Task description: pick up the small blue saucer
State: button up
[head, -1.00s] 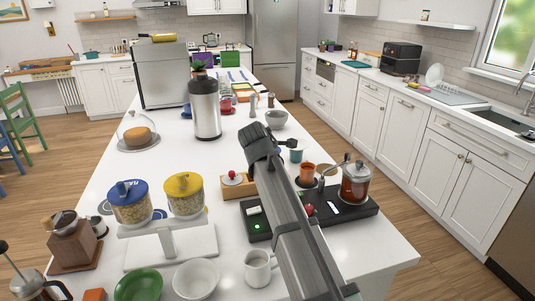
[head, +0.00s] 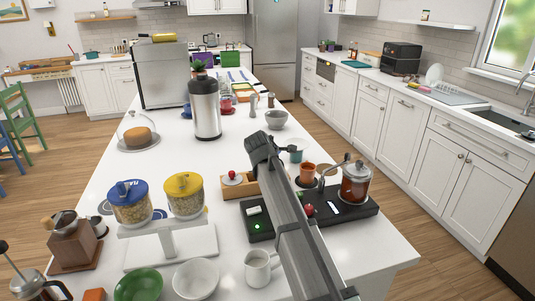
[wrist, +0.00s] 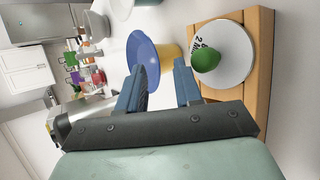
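In the wrist view, the small blue saucer (wrist: 141,50) shows as a blue oval just past my fingertips, nearer the left finger. A yellow thing (wrist: 170,55) shows beside and partly behind it, and I cannot tell if they touch. My gripper (wrist: 160,68) is open, with a clear gap between its blue fingers and nothing held. In the head view my arm covers its own fingers, and I cannot make out the saucer there.
A wooden block (wrist: 265,50) with a white disc (wrist: 236,62) and a green ball (wrist: 206,60) is close on the right in the wrist view.

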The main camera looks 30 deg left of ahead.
jog(key=x, duration=0.4)
jog(key=shift+w+a, duration=0.3)
jog(key=shift+c, duration=0.4)
grip_shut()
